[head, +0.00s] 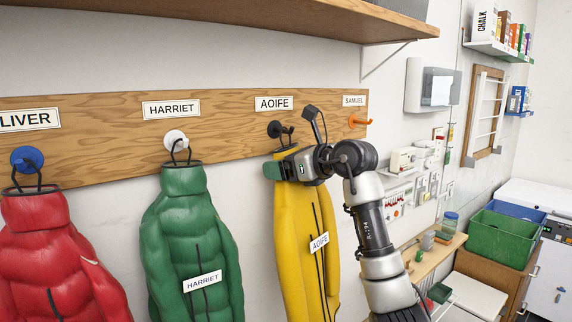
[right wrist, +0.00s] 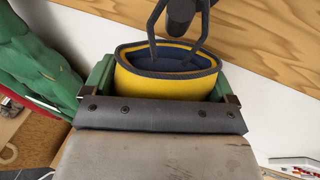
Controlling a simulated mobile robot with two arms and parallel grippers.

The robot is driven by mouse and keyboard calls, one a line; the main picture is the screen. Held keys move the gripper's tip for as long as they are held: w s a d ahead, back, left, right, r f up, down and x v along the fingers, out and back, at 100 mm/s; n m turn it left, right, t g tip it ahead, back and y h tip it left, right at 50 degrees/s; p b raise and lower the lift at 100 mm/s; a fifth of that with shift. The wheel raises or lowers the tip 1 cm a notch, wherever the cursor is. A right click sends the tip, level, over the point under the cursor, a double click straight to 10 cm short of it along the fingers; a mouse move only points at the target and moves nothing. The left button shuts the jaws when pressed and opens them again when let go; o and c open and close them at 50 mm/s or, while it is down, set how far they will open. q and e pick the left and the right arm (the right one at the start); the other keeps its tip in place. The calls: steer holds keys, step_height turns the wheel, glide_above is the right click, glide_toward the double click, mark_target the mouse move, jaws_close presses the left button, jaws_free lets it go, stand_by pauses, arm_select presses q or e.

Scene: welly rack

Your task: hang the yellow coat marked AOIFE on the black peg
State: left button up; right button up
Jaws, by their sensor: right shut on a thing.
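The yellow coat (head: 305,245) with the AOIFE tag hangs upright below the black peg (head: 277,129) on the wooden board. My right gripper (head: 288,169) is shut on its collar. In the right wrist view, the green fingers of my right gripper (right wrist: 160,92) press the two sides of the yellow collar (right wrist: 165,82), which has a dark lining. The coat's dark loop (right wrist: 152,30) rises on both sides of the black peg (right wrist: 181,12). The loop's top is cut off there, and I cannot tell whether it rests on the peg. My left gripper is not in view.
A green coat (head: 190,235) hangs on a white peg (head: 175,140), and a red coat (head: 60,250) on a blue peg (head: 27,159). An orange peg (head: 358,121) to the right is bare. A wooden shelf (head: 300,18) juts out above the board.

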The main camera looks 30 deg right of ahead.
steer(key=o, duration=0.9)
steer(key=shift+o, duration=0.3)
steer(key=shift+s+a+r, duration=0.1)
steer(key=shift+s+d+b, duration=0.3)
steer(key=shift+s+b, duration=0.05)
steer(key=b+v, duration=0.3)
steer(key=v, duration=0.7)
steer(key=shift+a, duration=0.1)
